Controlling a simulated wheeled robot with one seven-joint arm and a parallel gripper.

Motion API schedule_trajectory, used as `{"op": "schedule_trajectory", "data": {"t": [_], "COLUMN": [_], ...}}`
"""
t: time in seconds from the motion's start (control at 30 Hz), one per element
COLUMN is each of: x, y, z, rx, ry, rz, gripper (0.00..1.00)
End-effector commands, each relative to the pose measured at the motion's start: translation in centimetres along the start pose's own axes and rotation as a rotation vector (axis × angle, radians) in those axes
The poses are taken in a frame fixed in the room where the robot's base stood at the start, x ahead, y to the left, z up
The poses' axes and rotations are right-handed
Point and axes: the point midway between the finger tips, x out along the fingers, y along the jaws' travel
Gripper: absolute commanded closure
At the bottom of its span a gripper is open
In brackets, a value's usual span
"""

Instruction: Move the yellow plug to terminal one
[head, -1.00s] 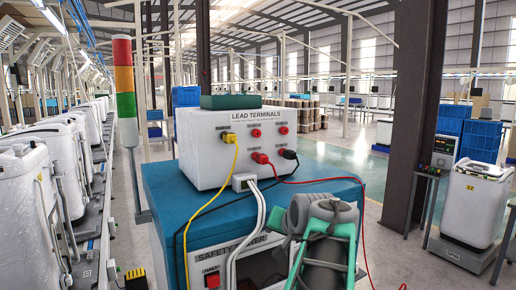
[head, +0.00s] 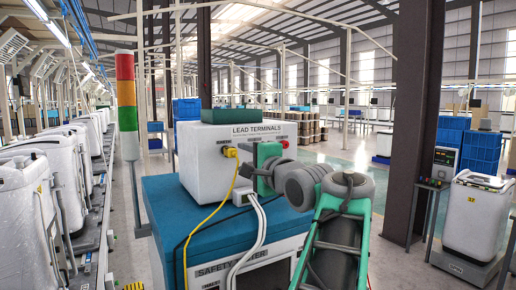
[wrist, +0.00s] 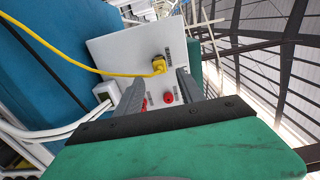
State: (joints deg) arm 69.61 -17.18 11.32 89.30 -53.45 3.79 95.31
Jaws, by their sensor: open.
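The yellow plug (head: 230,152) sits in the front of the white lead terminals box (head: 205,165), at its upper left, with a yellow cable hanging down. It also shows in the wrist view (wrist: 158,65), just beyond the fingertips. My gripper (wrist: 161,77) is open and empty, its two grey fingers apart and pointing at the panel; the plug is not between them. Two red terminals (wrist: 168,98) show between the fingers in the wrist view. In the head view my arm hides most of the terminals. I cannot tell which terminal is number one.
The box stands on a blue cabinet (head: 160,205) labelled safety. White cables (head: 262,225) run from a small white connector (head: 243,196) below the panel, close to my gripper. A signal tower (head: 126,105) stands at the left. A dark column (head: 415,120) rises at the right.

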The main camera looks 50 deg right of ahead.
Motion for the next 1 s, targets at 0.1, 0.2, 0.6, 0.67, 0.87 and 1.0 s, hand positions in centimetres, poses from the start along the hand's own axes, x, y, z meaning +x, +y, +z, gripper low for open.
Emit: {"op": "schedule_trajectory", "data": {"t": [0.1,0.2,0.6,0.67,0.87,1.0], "x": [1.3,2.7,8.0,8.3,8.7,8.7], "y": [-0.1,-0.1,-0.1,-0.1,0.1,0.1], "z": [0.1,0.1,0.0,0.0,0.0,0.0], "rx": [0.001,0.002,0.0,0.0,-0.001,-0.001], "ry": [-0.003,-0.003,-0.001,-0.001,0.001,0.001], "rz": [0.001,0.002,0.002,0.002,0.001,0.001], "gripper": [0.55,0.55,0.55,0.55,0.55,0.55]}}
